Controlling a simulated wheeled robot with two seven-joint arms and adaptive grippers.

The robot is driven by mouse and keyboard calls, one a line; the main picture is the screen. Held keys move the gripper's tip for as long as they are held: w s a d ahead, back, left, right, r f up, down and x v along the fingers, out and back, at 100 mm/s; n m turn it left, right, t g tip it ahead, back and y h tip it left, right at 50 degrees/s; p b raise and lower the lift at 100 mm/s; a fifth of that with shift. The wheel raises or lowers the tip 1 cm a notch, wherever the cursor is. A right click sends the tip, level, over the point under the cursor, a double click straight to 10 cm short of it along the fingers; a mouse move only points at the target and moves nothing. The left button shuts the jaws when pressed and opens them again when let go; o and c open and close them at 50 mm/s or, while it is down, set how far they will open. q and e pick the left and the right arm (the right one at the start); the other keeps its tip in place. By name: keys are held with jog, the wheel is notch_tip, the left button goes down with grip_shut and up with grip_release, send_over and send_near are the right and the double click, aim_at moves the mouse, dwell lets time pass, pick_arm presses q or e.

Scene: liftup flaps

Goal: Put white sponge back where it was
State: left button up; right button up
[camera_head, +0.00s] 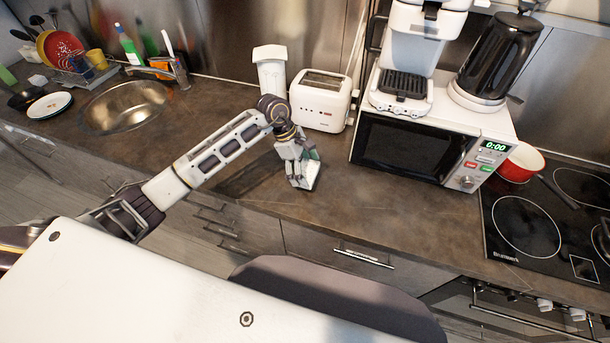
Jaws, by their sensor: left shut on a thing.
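My left arm reaches in from the left over the counter. My left gripper (300,178) points down near the counter in front of the toaster and is shut on a small white-and-green thing, which looks like the white sponge (311,173). The fingers hide part of it. I cannot tell whether it touches the counter. A holder by the sink (181,73) contains an orange item and a brush with a white handle. My right gripper does not show.
The toaster (320,103) and a white canister-like item (270,67) stand behind the gripper. The microwave (427,140) is to the right, then a red pot (521,163) and the hob (525,228). The sink (127,106) is at left. Counter between sink and gripper is mostly clear.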

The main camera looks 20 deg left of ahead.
aim_at(305, 175)
pick_arm(q)
jog(key=shift+f+p, duration=0.4)
jog(key=shift+f, duration=1.5)
jog(key=shift+f, duration=0.1)
jog(key=o, duration=0.7)
jog(key=shift+r, duration=0.2)
jog(key=b+v, duration=0.2)
jog(key=v, duration=1)
